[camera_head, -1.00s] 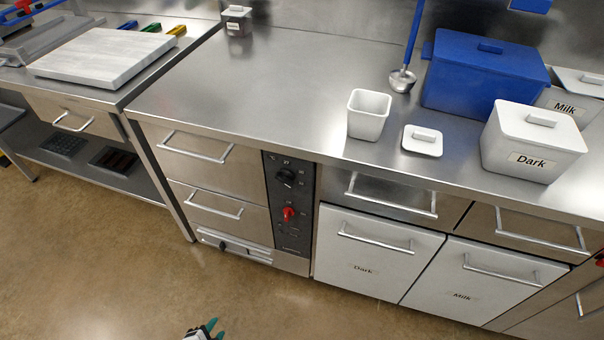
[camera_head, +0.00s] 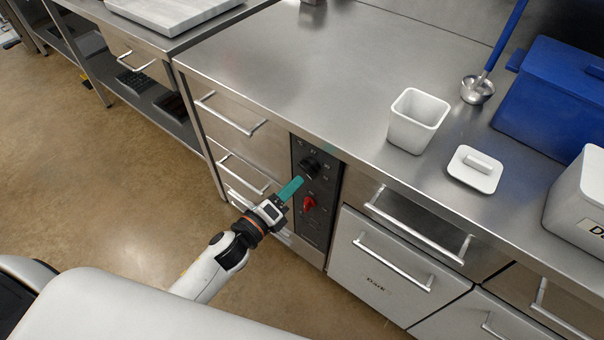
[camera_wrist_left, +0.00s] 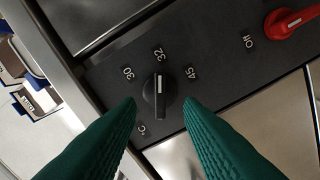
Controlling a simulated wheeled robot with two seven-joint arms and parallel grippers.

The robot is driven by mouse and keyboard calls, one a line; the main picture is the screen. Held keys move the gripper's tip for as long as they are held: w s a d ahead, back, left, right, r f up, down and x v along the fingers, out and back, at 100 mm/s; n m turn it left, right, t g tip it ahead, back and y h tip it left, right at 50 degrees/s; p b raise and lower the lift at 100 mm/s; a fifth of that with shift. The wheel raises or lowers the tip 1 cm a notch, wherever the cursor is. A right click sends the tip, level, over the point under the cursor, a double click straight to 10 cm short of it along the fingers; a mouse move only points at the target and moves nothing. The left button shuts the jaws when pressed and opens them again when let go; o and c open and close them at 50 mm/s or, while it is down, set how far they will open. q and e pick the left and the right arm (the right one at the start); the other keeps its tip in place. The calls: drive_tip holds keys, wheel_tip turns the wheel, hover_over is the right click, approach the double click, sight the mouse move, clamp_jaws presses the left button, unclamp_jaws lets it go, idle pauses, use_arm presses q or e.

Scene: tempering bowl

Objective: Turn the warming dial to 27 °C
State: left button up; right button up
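The warming dial (camera_head: 309,168) is a black knob on the dark control panel (camera_head: 322,222) under the worktop edge. In the left wrist view the dial (camera_wrist_left: 158,90) shows a white line pointing towards the 32 mark. Marks 30, 32, 45 and °C show around it; no 27 can be read there. My left gripper (camera_head: 298,182) is at the panel just in front of the dial. In the wrist view its green fingers (camera_wrist_left: 159,104) are apart, one on each side of the dial's lower part, with visible gaps. My right gripper is out of view.
Drawers with bar handles (camera_head: 240,172) flank the panel on the left. A white open container (camera_head: 416,122) and a lid (camera_head: 474,170) stand on the worktop above. The floor in front is clear.

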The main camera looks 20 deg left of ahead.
sight(305, 173)
use_arm(q)
drive_tip(key=shift+x, duration=2.2)
drive_tip(key=shift+c, duration=0.4)
clamp_jaws()
